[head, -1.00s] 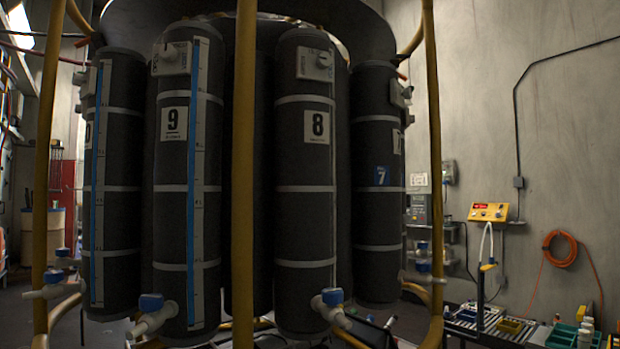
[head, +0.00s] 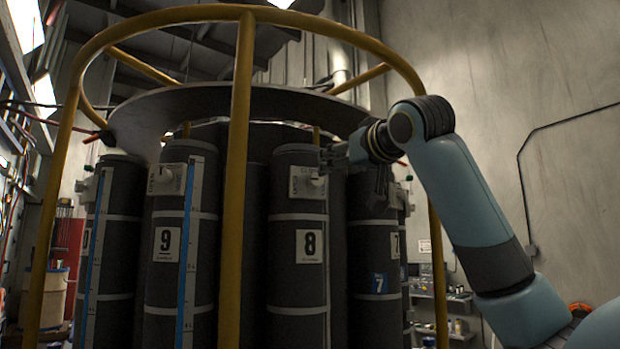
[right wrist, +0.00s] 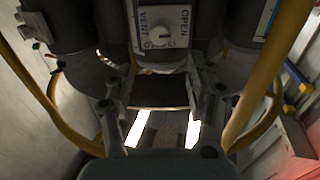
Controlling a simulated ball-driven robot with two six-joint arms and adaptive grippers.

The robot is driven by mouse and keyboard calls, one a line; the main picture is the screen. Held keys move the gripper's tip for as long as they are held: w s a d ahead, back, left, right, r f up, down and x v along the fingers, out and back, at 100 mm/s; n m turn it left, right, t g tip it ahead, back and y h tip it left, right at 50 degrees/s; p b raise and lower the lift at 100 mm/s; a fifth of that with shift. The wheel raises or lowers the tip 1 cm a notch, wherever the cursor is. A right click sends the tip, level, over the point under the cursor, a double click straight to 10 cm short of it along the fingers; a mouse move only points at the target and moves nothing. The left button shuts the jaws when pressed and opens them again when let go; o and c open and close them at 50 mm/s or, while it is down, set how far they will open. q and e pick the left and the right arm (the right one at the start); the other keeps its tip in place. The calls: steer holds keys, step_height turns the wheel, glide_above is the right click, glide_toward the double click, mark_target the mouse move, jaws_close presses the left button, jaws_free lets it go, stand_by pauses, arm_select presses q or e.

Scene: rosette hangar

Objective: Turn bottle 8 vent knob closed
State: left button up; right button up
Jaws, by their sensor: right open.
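Bottle 8 (head: 296,272) is a dark cylinder with a white "8" label (head: 310,246), behind the yellow frame. Its vent plate (head: 296,186) is white, high on the bottle, with a pale knob (head: 317,181). My right gripper (head: 333,158) is raised just right of the plate, apart from the knob as far as I can tell. In the right wrist view the open, empty fingers (right wrist: 160,88) point toward a white plate (right wrist: 182,14) marked "VENT" and "OPEN". Its round knob (right wrist: 160,36) lies beyond the fingertips. My left gripper is not in view.
A yellow tubular frame (head: 240,200) surrounds the bottles, with one upright left of bottle 8. Bottle 9 (head: 176,285) stands left and bottle 7 (head: 372,250) right. A dark disc (head: 240,100) hangs above them.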

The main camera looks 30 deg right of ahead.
mark_target(318, 178)
steer(key=w+p, duration=0.1)
steer(key=w, duration=0.2)
steer(key=w+d+p, duration=0.1)
steer(key=w, duration=0.2)
steer(key=w+p, duration=0.1)
steer(key=w, duration=0.2)
steer(key=shift+w+d, duration=0.35)
steer(key=shift+d, duration=0.05)
steer(key=shift+w+d+p, duration=0.1)
steer(key=shift+w+p, duration=0.2)
steer(key=shift+w, duration=0.1)
steer(key=shift+c, duration=0.3)
jaws_close()
